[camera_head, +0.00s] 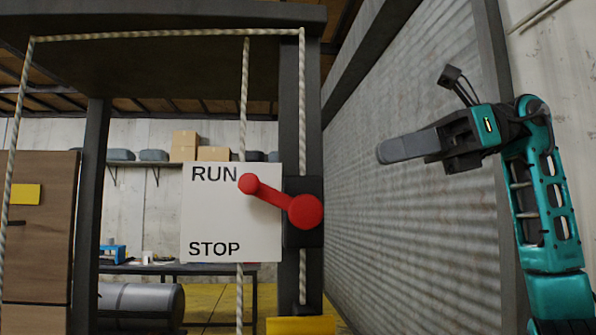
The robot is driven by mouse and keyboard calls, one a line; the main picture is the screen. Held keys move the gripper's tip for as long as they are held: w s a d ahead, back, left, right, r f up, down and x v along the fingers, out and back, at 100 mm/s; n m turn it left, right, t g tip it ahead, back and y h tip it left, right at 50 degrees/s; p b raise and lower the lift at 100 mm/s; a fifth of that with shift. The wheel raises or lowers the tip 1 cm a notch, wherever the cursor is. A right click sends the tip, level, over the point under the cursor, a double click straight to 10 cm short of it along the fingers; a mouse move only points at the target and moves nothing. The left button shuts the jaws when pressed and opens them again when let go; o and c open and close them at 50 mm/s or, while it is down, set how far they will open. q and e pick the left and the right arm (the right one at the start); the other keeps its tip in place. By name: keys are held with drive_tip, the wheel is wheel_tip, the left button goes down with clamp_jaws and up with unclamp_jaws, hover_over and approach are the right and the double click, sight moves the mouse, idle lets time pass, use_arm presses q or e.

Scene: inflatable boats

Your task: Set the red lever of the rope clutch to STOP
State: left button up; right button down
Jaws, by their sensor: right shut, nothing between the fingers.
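The red lever (272,195) is on a dark rope clutch block (304,240) fixed to a dark post. Its round hub is at the right and its knob end points left and slightly up, beside the word RUN. A white sign (210,215) behind it reads RUN at the top and STOP at the bottom. My right gripper (384,152) is shut and empty, to the right of the lever and a little higher in the picture, apart from it. Its fingers point left. My left gripper is not in view.
A pale rope (244,90) hangs behind the lever and sign, and another length runs down the post. A corrugated wall (410,230) stands at the right behind my arm. A brown crate (40,220) stands at the left. The gap between gripper and lever looks clear.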

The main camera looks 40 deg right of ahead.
sight(257, 191)
drive_tip(key=x, duration=1.4)
drive_tip(key=shift+a+r, duration=0.1)
drive_tip(key=shift+w+a+g+h, duration=0.1)
drive_tip(key=shift+a+g+h, duration=0.1)
drive_tip(key=shift+g+h, duration=0.75)
drive_tip(key=shift+h, duration=0.25)
drive_tip(key=shift+d, duration=0.1)
